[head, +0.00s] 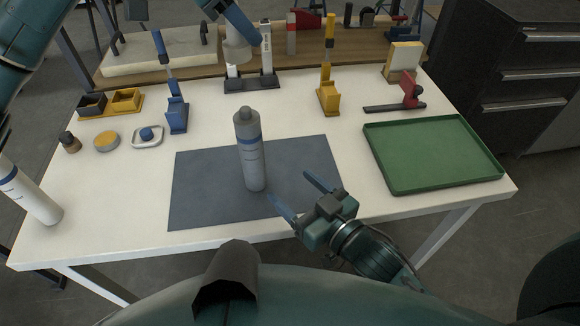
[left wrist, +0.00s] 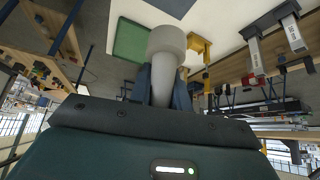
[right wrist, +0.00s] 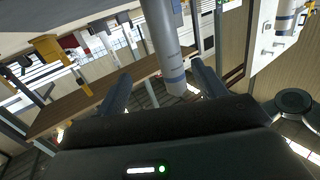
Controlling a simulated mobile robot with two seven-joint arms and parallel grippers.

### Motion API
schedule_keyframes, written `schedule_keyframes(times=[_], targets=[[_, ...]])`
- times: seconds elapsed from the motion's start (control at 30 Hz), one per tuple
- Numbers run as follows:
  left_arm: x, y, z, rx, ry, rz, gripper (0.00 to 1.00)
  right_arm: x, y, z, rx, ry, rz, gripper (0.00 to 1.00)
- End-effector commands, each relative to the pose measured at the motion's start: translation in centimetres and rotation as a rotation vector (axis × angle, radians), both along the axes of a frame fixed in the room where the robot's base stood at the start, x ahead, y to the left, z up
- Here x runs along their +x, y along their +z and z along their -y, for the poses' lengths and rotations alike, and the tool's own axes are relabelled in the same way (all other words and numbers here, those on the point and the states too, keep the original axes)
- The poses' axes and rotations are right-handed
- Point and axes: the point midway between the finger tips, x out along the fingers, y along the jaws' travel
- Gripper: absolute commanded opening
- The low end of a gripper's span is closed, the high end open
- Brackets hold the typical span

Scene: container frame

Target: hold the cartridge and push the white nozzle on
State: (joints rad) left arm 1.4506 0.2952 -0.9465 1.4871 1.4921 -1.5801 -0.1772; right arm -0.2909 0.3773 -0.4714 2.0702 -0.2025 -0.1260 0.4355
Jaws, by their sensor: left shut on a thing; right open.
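The grey-white cartridge (head: 251,160) with a grey top stands upright on the dark mat (head: 200,190). My right gripper (head: 292,190) is open at the mat's front right, with its fingers directed at the cartridge but apart from it. In the right wrist view the cartridge (right wrist: 163,45) shows between and beyond the open fingers. My left gripper (head: 234,14) is high at the back, partly cut off by the top edge. It is shut on the white nozzle (head: 237,48), whose wide round collar (left wrist: 166,42) faces away from the palm in the left wrist view.
A green tray (head: 430,187) lies at the right. A two-post stand (head: 252,84), a blue holder (head: 177,115) and a yellow holder (head: 328,97) line the back. A red clamp-like piece (head: 410,92) is behind the tray.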

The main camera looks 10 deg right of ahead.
Motion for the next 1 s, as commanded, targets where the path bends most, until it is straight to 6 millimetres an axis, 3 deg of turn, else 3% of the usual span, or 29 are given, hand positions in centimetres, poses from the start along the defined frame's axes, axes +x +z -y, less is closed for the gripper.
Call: schedule_keyframes(times=[0.13,0.37,0.73,1.0], targets=[[0.0,0.0,0.0,0.000,0.000,0.000,0.00,1.0,1.3,-1.0,-0.011,0.050,0.061,0.70],[0.0,0.0,0.0,0.000,0.000,0.000,0.00,2.6,1.7,-2.2,-0.010,0.063,0.077,0.70],[0.0,0.0,0.0,0.000,0.000,0.000,0.00,8.3,1.7,-6.1,-0.009,0.062,0.074,0.70],[0.0,0.0,0.0,0.000,0.000,0.000,0.00,10.7,1.6,-7.7,-0.011,0.062,0.073,0.70]])
